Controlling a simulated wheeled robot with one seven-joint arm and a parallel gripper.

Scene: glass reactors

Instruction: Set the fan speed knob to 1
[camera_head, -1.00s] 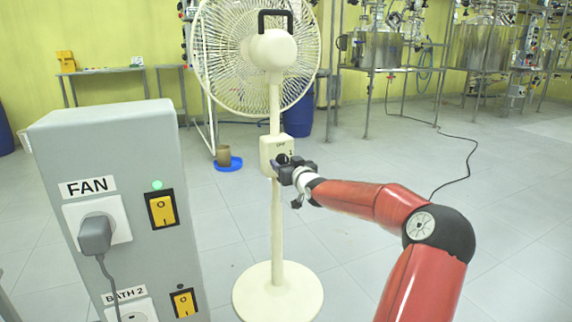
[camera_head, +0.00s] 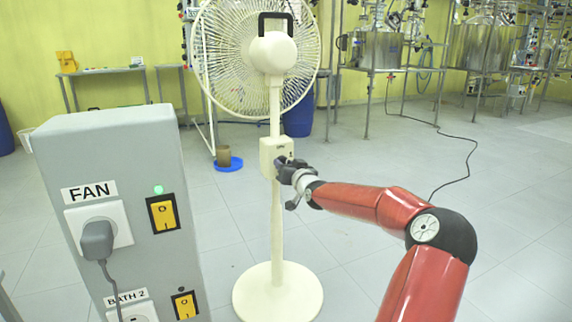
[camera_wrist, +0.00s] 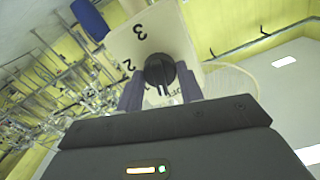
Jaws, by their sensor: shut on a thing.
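The cream pedestal fan (camera_head: 275,220) stands upright on the floor, its control box (camera_head: 272,150) on the pole. My gripper (camera_head: 284,170) is at the front of this box and hides the knob in the head view. In the wrist view, the black round fan speed knob (camera_wrist: 159,71) sits between the two fingers of my gripper (camera_wrist: 161,92), which are shut on it. A pale line on the knob points down in the wrist picture.
A grey socket column (camera_head: 110,170) labelled FAN stands at the left, with a plug (camera_head: 96,240) and a yellow switch (camera_head: 163,212) under a lit green lamp. A blue dish with a brown pot (camera_head: 225,160) lies behind the fan.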

